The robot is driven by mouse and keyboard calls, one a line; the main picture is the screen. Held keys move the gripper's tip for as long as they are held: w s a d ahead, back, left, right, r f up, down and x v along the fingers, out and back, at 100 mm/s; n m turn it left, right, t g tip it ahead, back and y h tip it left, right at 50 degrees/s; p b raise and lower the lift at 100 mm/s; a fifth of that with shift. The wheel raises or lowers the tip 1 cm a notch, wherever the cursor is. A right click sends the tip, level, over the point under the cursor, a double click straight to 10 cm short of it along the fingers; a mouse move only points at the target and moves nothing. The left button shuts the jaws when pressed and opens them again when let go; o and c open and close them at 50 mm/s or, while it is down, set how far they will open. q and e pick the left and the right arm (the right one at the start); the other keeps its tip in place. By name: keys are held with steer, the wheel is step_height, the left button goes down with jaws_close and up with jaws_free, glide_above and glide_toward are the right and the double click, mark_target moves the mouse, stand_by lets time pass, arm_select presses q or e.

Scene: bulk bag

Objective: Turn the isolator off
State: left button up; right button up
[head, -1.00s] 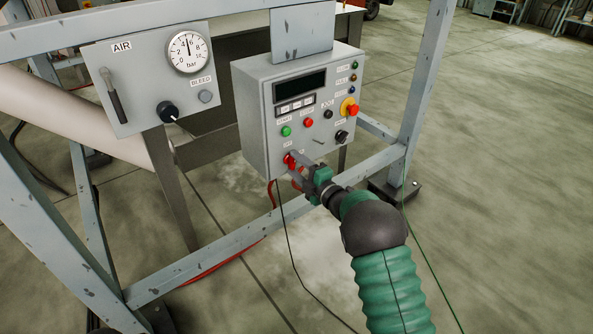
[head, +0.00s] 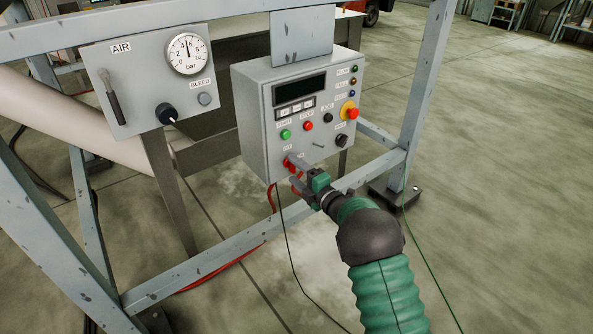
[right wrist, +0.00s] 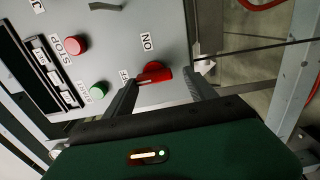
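The isolator is a red rotary handle (head: 289,165) low on the front of the grey control box (head: 255,125). In the right wrist view the red handle (right wrist: 154,73) has an ON label (right wrist: 147,41) above it and a partly covered OFF label to its left. My right gripper (head: 294,170) is at the handle. In the right wrist view its two fingers (right wrist: 163,82) are apart, one on each side of the handle. The left finger is close to the handle's end; contact is unclear. A clear gap shows at the right finger. My left gripper is not in view.
Above the isolator are a green START button (head: 285,134), a red STOP button (head: 308,126) and a red-on-yellow emergency stop (head: 350,111). An AIR panel (head: 135,85) with a gauge stands at left. Grey frame bars (head: 200,265) run below and beside the box.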

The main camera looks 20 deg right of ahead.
steer(key=shift+o, duration=0.5)
steer(key=shift+r, duration=0.2)
steer(key=shift+d, duration=0.1)
steer(key=p+v, duration=0.4)
steer(key=v, duration=1.2)
steer(key=shift+s+f, duration=0.2)
steer(key=shift+s, duration=0.1)
steer(key=shift+d, duration=0.1)
